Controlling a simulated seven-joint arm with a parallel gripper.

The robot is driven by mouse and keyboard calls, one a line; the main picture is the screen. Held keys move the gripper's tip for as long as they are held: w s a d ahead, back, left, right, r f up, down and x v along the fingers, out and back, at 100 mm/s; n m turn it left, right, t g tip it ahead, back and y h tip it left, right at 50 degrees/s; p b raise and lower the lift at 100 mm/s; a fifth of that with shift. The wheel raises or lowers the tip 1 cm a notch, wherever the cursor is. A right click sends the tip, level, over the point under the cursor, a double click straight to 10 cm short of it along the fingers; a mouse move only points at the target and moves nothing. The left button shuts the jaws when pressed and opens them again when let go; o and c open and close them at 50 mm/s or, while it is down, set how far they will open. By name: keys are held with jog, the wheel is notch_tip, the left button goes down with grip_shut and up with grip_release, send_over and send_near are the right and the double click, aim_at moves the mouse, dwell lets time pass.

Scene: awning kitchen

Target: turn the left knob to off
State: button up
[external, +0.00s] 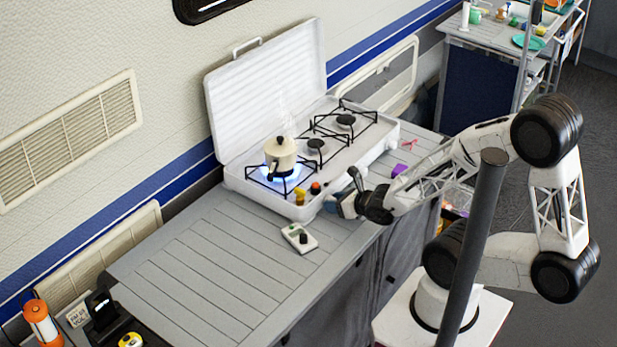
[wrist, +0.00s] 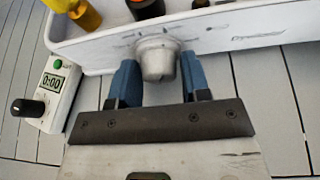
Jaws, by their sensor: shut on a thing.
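The white camping stove (external: 372,139) stands open on the counter with its lid up. A cream pot (external: 281,157) sits on the left burner, with a blue flame showing under it. My gripper (external: 347,204) is at the stove's front panel. In the wrist view its two blue fingers (wrist: 158,78) are on either side of a silver knob (wrist: 157,60) and shut on it. This is the knob nearest the stove's left end, so I take it as the left knob. Its pointer direction is not clear. In the external view the knob is hidden.
Yellow (external: 300,196) and orange-topped (external: 315,188) shakers stand on the stove's front left corner. A white timer (external: 299,237) with a black knob lies on the counter to the left of my gripper. The slatted counter (external: 215,260) is mostly clear. A purple item (external: 399,170) lies right of the stove.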

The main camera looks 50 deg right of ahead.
jog(key=shift+m+y, duration=0.8)
jog(key=shift+m, duration=0.4)
jog(key=shift+m+y, duration=0.3)
jog(key=shift+m, duration=0.4)
dwell(0.3)
jog(key=o, duration=0.7)
jog(key=shift+n+h, duration=1.1)
jog(key=shift+n, duration=0.8)
